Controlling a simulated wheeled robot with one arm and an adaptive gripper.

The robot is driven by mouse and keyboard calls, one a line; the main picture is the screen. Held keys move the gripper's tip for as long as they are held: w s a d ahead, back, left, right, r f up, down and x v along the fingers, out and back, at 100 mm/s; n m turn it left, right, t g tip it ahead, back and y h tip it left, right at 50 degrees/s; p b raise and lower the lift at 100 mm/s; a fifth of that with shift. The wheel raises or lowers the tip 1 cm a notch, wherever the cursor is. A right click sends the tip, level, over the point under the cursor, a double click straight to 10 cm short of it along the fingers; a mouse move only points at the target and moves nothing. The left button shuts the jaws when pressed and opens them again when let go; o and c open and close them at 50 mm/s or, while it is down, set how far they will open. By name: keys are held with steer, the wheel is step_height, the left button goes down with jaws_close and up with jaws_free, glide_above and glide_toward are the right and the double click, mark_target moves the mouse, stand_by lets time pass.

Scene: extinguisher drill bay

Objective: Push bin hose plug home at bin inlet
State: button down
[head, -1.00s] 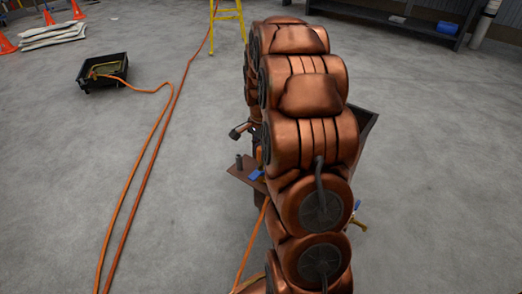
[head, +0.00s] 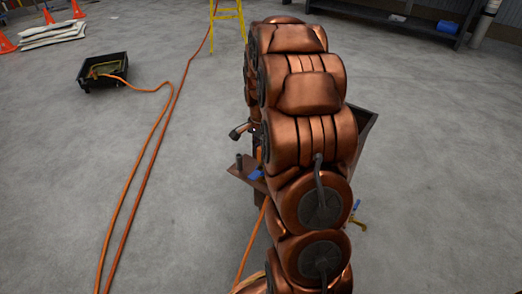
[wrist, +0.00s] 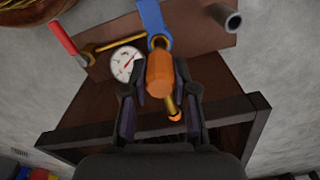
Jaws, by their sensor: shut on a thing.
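My gripper (wrist: 158,92) shows in the wrist view with its dark fingers closed around an orange piece (wrist: 160,74), which looks like the bin hose plug. A thin brass part (wrist: 172,104) with an orange end shows between the fingers. The orange piece points at a brown plate (wrist: 202,38) on the bin, close to a blue lever (wrist: 152,20). The bin inlet is not clearly visible, so I cannot tell how far in the plug sits. In the head view, my arm hides the gripper and most of the bin (head: 367,125).
A white gauge (wrist: 126,62), a red-handled brass part (wrist: 62,36) and a grey pipe stub (wrist: 226,16) sit around the plate. In the head view, orange hose (head: 150,150) crosses the floor at left, near a black tray (head: 103,80). A yellow ladder (head: 228,18) stands behind.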

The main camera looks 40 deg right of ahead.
steer(key=shift+f, duration=2)
stand_by(1.6)
steer(key=c, duration=0.8)
jaws_free()
step_height(320, 180, up, 12)
steer(key=shift+r, duration=0.1)
steer(key=s+a+r+n+g+p, duration=0.1)
steer(key=s+a+r+n+p, duration=0.45)
steer(key=a+r+p, duration=0.55)
steer(key=s+a+r+n+p, duration=0.4)
steer(key=s+a+r+p, duration=0.4)
steer(key=r, duration=0.5)
steer(key=s+a+r+n+p, duration=0.2)
steer(key=s+r+n+p, duration=0.1)
steer(key=s+r+p, duration=0.1)
steer(key=s+a+r+n+p, duration=0.2)
steer(key=s+r+n+p, duration=0.1)
steer(key=s+r+p, duration=0.2)
steer(key=s+a+r+n+p, duration=0.3)
steer(key=s+r+p, duration=0.2)
steer(key=p, duration=0.2)
steer(key=shift+s+g, duration=0.3)
steer(key=shift+g, duration=0.1)
